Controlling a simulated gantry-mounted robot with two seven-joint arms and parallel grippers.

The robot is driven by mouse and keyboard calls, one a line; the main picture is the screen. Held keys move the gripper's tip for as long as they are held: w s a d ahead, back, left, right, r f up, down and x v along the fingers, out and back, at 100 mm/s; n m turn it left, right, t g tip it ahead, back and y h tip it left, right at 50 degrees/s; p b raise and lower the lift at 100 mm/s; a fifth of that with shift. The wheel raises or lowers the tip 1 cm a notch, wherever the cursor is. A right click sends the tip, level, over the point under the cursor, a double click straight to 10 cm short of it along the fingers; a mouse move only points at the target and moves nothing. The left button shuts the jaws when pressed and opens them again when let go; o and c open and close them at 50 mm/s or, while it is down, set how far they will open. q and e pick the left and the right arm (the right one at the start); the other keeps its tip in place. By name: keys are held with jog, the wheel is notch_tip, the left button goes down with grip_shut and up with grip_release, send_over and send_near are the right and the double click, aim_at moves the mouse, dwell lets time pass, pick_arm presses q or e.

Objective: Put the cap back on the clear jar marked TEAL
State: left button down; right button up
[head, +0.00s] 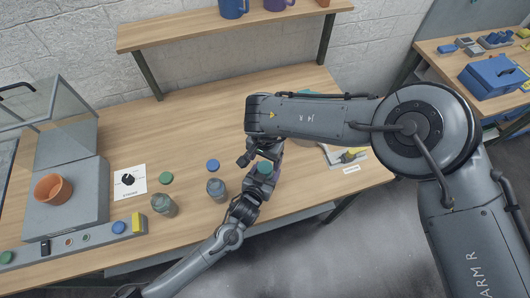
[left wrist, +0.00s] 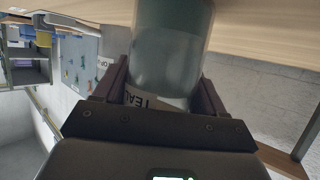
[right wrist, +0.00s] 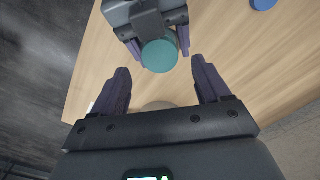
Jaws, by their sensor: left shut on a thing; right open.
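The clear jar marked TEAL (left wrist: 170,55) is between the fingers of my left gripper (head: 255,184), which is shut on it; part of its label shows in the left wrist view. A round teal cap (right wrist: 160,55) covers the jar's top in the right wrist view, and it also shows in the head view (head: 264,168). I cannot tell how firmly the cap is seated. My right gripper (head: 259,158) is open close to the cap, with its fingers spread and nothing between them. The jar is mostly hidden in the head view.
A green cap (head: 165,178) and a blue cap (head: 212,165) lie on the wooden table (head: 200,120). A grey station with an orange pot (head: 53,189) is at the left.

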aim_at(265, 167)
jog(key=shift+f, duration=2.1)
jog(key=c, duration=1.1)
jog(key=m, duration=0.3)
jog(key=shift+c, duration=0.2)
jog(key=o, duration=1.2)
jog(key=shift+c, duration=0.2)
